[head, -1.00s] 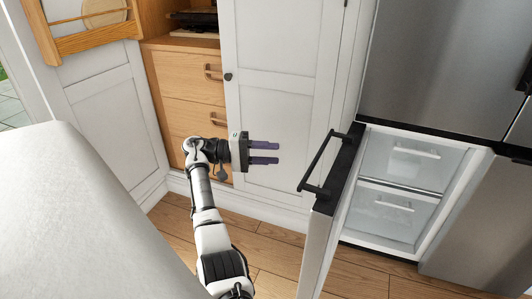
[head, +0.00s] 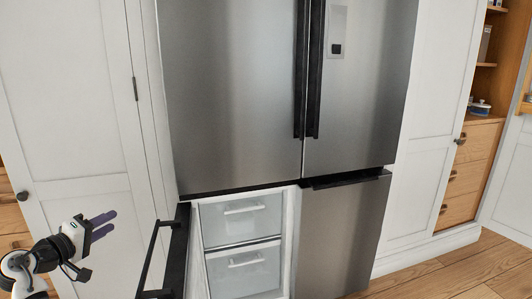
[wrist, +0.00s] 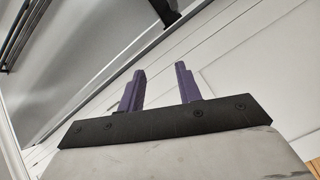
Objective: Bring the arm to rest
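My gripper (head: 104,226) is at the lower left of the head view, in front of a white cabinet door and left of the open freezer door. Its two purple fingers stand apart with nothing between them. In the wrist view the gripper (wrist: 158,88) also shows open and empty, with white panels and part of a grey surface beyond. Part of my arm shows at the lower left corner of the head view; the rest of it is out of frame.
The steel fridge (head: 235,90) has its lower left freezer door (head: 178,250) swung open, its black handle beside my gripper. White drawers (head: 242,222) show inside. A white cabinet door (head: 70,120) stands at left. Wooden floor (head: 455,272) is clear at lower right.

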